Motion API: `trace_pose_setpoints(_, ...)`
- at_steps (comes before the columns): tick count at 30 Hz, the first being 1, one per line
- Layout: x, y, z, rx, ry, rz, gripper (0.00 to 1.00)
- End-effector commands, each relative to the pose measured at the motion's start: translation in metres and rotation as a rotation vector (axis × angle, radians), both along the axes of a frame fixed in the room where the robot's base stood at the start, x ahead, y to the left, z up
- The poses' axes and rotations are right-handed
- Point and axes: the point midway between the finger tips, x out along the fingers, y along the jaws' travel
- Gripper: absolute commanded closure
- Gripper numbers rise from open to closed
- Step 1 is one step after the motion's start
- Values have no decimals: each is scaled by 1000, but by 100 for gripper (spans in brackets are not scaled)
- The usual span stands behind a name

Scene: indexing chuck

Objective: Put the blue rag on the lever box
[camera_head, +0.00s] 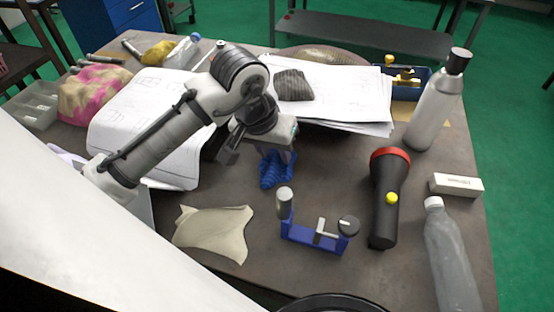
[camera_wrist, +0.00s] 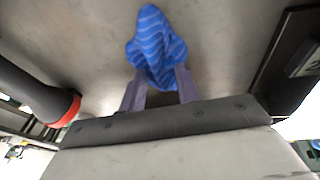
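The blue rag (camera_head: 275,172) is a crumpled, striped cloth below my gripper (camera_head: 278,154), near the middle of the table. In the wrist view the rag (camera_wrist: 154,45) bunches between the two fingertips, which are shut on it. I cannot tell whether its lower end touches the table. A dark box (camera_wrist: 285,65) with a pale label stands at the right of the wrist view, beside the gripper. It may be the lever box; in the head view my arm hides most of that spot, and no lever shows clearly.
A blue fixture (camera_head: 312,236) with grey posts stands in front of the rag. A beige cloth (camera_head: 214,232) lies front left; papers (camera_head: 345,95) lie behind.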

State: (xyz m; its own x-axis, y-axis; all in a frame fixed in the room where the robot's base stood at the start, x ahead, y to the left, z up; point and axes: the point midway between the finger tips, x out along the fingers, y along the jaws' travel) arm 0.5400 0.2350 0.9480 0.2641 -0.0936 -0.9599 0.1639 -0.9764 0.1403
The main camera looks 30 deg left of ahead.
Motion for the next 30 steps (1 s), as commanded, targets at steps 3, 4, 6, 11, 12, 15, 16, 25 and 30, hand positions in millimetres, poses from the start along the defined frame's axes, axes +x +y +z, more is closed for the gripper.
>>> trace_pose_setpoints(3,0,0,0,0,0,0,68)
trace_pose_setpoints(4,0,0,0,0,0,0,72)
trace_pose_setpoints(6,0,0,0,0,0,0,81)
trace_pose_setpoints(11,0,0,0,0,0,0,100)
trace_pose_setpoints(12,0,0,0,0,0,0,100)
trace_pose_setpoints(15,0,0,0,0,0,0,100)
trace_pose_setpoints(16,0,0,0,0,0,0,100)
trace_pose_setpoints(25,3,1,4,-1,0,0,100)
trace_pose_setpoints(30,11,2,14,-1,-2,-3,100)
